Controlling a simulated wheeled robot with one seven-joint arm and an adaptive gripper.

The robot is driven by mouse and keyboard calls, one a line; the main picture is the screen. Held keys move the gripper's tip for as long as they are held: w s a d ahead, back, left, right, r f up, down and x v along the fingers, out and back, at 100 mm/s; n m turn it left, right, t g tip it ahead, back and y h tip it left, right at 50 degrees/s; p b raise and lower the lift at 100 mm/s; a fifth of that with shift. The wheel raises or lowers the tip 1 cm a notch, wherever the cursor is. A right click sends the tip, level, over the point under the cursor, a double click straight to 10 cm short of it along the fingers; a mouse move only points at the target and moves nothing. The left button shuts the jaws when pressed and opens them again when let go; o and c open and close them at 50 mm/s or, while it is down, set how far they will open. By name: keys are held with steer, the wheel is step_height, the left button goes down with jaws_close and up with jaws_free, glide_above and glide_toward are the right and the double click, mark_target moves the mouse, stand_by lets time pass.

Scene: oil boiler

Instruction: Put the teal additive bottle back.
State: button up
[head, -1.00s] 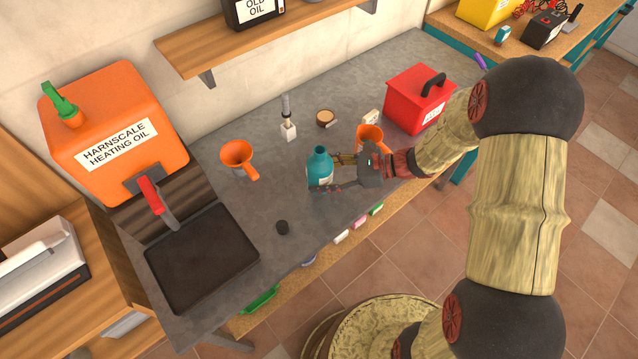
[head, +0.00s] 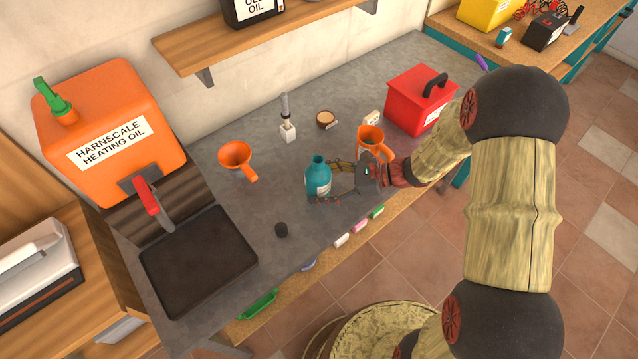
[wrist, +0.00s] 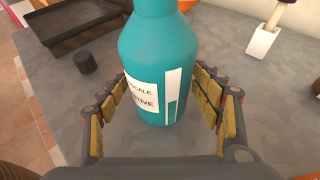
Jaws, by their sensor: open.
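The teal additive bottle (head: 318,178) stands upright on the grey worktop, its neck open at the top. In the wrist view the bottle (wrist: 156,70) stands between my fingers, with its white label facing me. My gripper (head: 335,184) is open around the bottle, and in the wrist view gaps show between the fingers (wrist: 160,110) and its sides. A small black cap (head: 281,230) lies on the worktop to the left of the bottle; it also shows in the wrist view (wrist: 86,63).
An orange funnel (head: 237,160) lies left of the bottle, and an orange jug (head: 371,140) stands behind my gripper. A wooden shelf (head: 260,38) is above.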

steer(key=shift+r, duration=0.1)
steer(key=shift+d+r, duration=0.2)
steer(key=p+v, duration=0.4)
steer(key=v, duration=0.7)
steer(key=shift+d+r, duration=0.1)
steer(key=shift+d, duration=0.05)
steer(key=s+d+r+n+t+h, duration=0.1)
steer(key=s+r+n+h, duration=0.5)
steer(key=s+r+n, duration=0.3)
steer(key=s+d+r+n+t+h, duration=0.2)
steer(key=s+r+n+h, duration=0.5)
steer(key=r, duration=0.7)
steer(key=s+n, duration=0.2)
steer(key=n, duration=0.2)
steer(key=shift+d, duration=0.25)
